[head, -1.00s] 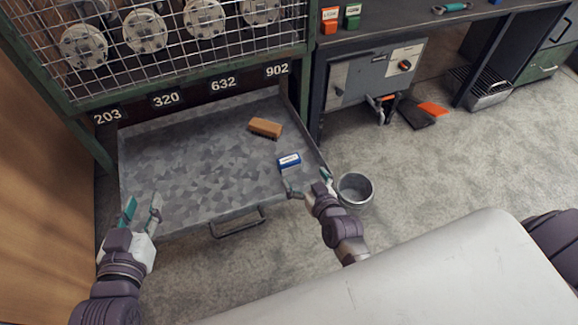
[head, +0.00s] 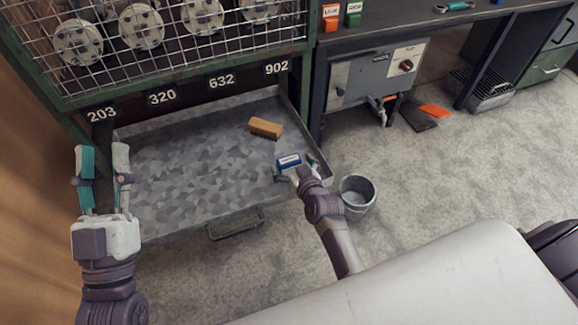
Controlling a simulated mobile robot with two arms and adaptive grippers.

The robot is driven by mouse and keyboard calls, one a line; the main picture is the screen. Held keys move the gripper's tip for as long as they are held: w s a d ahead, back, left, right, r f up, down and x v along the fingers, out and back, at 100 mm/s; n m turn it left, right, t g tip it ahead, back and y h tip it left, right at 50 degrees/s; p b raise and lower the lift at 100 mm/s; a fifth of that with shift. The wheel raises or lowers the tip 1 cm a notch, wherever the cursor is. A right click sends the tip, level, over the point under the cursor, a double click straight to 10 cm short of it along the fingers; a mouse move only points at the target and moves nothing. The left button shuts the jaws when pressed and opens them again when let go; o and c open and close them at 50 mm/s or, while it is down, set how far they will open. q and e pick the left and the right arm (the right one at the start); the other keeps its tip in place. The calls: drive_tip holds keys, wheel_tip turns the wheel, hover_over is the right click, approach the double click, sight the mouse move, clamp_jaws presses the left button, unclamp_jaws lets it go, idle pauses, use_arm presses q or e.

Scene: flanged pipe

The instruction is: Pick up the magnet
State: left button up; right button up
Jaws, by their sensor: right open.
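A small blue block with a white label (head: 289,160), which looks like the magnet, lies near the right front corner of the open metal drawer (head: 190,170). My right gripper (head: 295,169) is open, at the near side of the block, with one finger to its left and one to its right. The hand partly hides the block's near side, and I cannot tell whether the fingers touch it. My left gripper (head: 104,155) is open and empty, raised at the drawer's left edge.
A brown brush (head: 265,128) lies in the drawer behind the block. A metal bucket (head: 357,193) stands on the floor right of the drawer. The drawer handle (head: 235,224) sticks out in front. A wire-mesh cabinet (head: 160,35) rises behind. The middle of the drawer is clear.

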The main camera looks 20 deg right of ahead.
use_arm(q)
drive_tip(key=shift+s+a+r+t+h+b, duration=0.15)
drive_tip(key=shift+s+r+t+h+b, duration=0.35)
drive_tip(key=shift+s+r+t, duration=1)
use_arm(e)
drive_tip(key=shift+x, duration=1.05)
drive_tip(key=c, duration=1.3)
drive_tip(key=shift+c, duration=1.4)
use_arm(q)
drive_tip(key=shift+w, duration=0.15)
use_arm(e)
drive_tip(key=shift+r, duration=0.15)
